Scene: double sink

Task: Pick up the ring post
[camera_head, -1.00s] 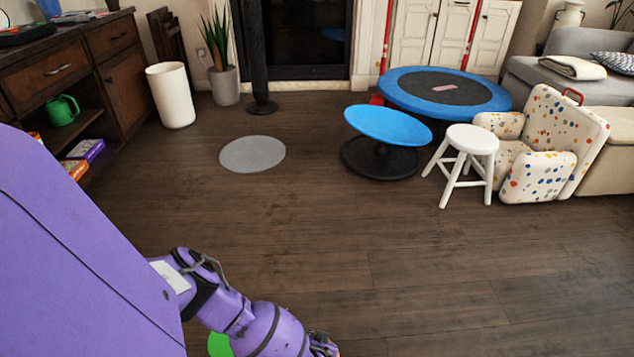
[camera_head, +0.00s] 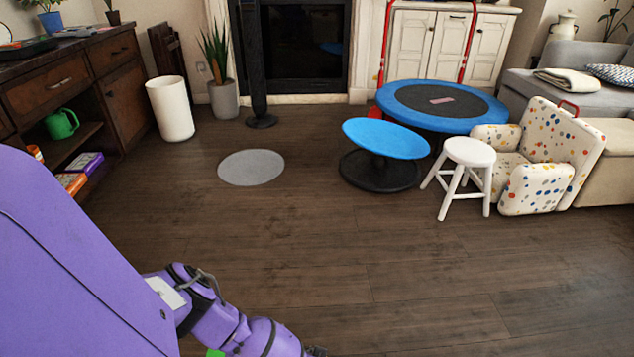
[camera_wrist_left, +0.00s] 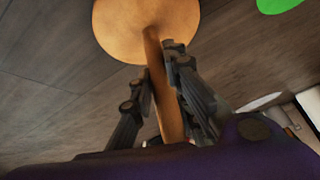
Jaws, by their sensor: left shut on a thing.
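The ring post (camera_wrist_left: 167,97) shows in the left wrist view as a tan wooden rod with a wide round disc (camera_wrist_left: 145,25) at its far end. My left gripper (camera_wrist_left: 158,78) is shut on the rod, with its dark fingers on either side of it. The end of the rod nearest the camera is hidden behind my purple wrist. In the head view my left arm comes in from the left, but the post is not visible there. My right gripper is in neither view.
A green thing (camera_wrist_left: 279,5) lies near the disc and peeks from behind my arm in the head view. A white stool (camera_head: 466,170), a blue disc seat (camera_head: 386,138) and a trampoline (camera_head: 482,101) stand ahead. The middle floor is clear around a grey mat (camera_head: 251,167).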

